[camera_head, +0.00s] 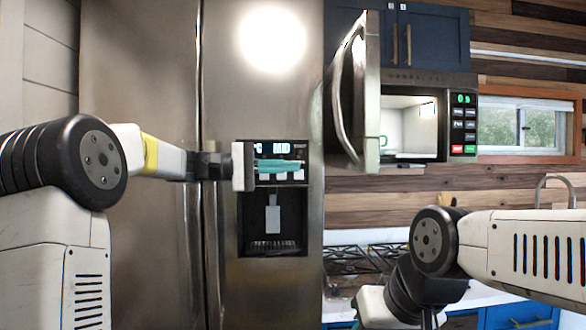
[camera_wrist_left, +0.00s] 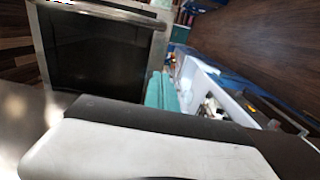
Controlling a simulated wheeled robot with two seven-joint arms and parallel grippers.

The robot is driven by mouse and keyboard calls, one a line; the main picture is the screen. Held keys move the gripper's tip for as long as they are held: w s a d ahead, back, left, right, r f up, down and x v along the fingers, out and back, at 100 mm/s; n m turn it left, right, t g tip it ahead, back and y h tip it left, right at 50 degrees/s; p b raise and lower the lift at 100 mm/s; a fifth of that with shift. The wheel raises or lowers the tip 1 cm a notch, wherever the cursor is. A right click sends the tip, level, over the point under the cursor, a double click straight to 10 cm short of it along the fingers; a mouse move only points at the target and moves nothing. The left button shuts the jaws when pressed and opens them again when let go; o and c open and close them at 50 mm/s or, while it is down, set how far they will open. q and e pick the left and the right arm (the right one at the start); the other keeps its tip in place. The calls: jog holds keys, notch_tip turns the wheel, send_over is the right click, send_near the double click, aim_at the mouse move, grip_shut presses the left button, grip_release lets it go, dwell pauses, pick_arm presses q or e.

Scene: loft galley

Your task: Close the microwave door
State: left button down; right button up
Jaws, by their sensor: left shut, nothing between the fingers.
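The microwave (camera_head: 430,77) hangs on the wall at the right in the head view. Its door (camera_head: 371,95) stands wide open, swung out toward me on the left side, with a long curved handle (camera_head: 338,95). The lit cavity is visible. In the left wrist view the door (camera_wrist_left: 95,55) shows as a dark panel in a metal frame at upper left. My left gripper (camera_head: 298,165), with teal fingers, is shut and empty, left of and below the door in the head view, apart from it. My right arm reaches down at lower right; its gripper is out of the picture.
A steel refrigerator (camera_head: 150,225) with a water dispenser (camera_head: 272,225) fills the left, behind my left gripper. Blue cabinets (camera_head: 435,38) are above the microwave. A stove top (camera_head: 350,260) lies below it. A window (camera_head: 530,127) is at the right.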

aim_at(350, 166)
pick_arm(q)
jog(key=d, duration=1.2)
jog(key=shift+w+d, duration=0.1)
